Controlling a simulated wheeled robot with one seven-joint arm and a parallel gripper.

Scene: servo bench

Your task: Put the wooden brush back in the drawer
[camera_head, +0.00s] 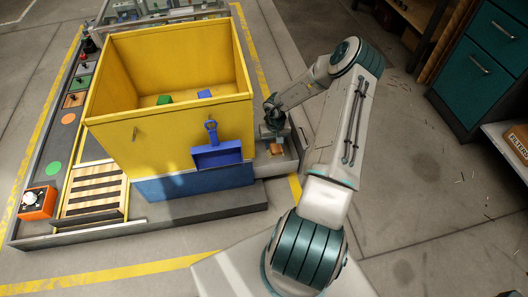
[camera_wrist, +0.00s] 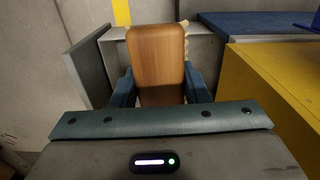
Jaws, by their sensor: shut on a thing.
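The wooden brush (camera_wrist: 157,60) is brown, with a strip of pale bristles along its right edge in the wrist view. My gripper (camera_wrist: 160,88) is shut on it, with a blue finger on each side. In the head view the brush (camera_head: 277,149) shows small and orange-brown at my gripper (camera_head: 273,128). The grey drawer (camera_head: 280,166) stands open at the right side of the bench, and the brush is over or inside it. In the wrist view the drawer's grey panel (camera_wrist: 88,75) is left of the brush. The brush hides much of the drawer; whether it touches the floor I cannot tell.
A tall yellow bin (camera_head: 170,140) stands directly left of the drawer, with green and blue blocks inside. A blue dustpan (camera_head: 216,154) hangs on its front. An orange control box (camera_head: 37,203) is at the bench's front left. Floor to the right is clear.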

